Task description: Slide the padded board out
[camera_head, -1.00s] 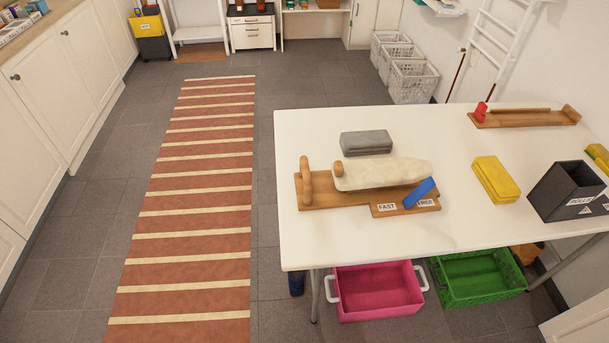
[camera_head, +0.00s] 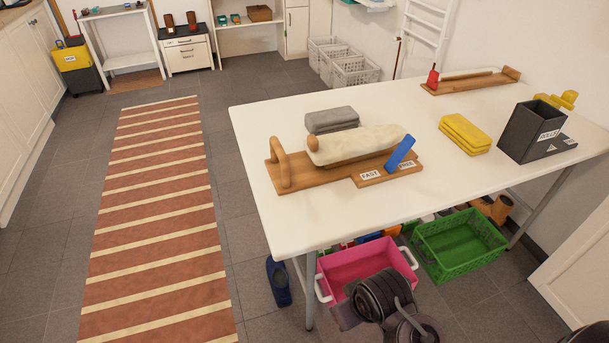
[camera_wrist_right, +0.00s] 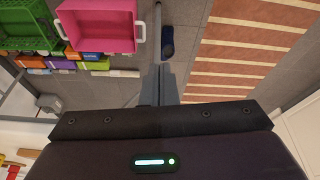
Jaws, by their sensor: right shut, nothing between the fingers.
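The padded board (camera_head: 375,142) is cream-coloured with rounded ends. It lies on a wooden base (camera_head: 276,180) on the white table (camera_head: 400,204), with a wooden knob at its left end. In the right wrist view my right gripper (camera_wrist_right: 160,70) is shut and empty, pointing over the floor near the pink crate, away from the board. My left gripper is not in view.
A grey folded cloth (camera_head: 331,120) lies behind the board, and yellow cloths (camera_head: 465,132) and a dark box (camera_head: 530,130) stand to its right. A pink crate (camera_head: 350,262) and a green crate (camera_head: 459,245) are under the table. A blue shoe (camera_head: 279,281) stands by the table leg.

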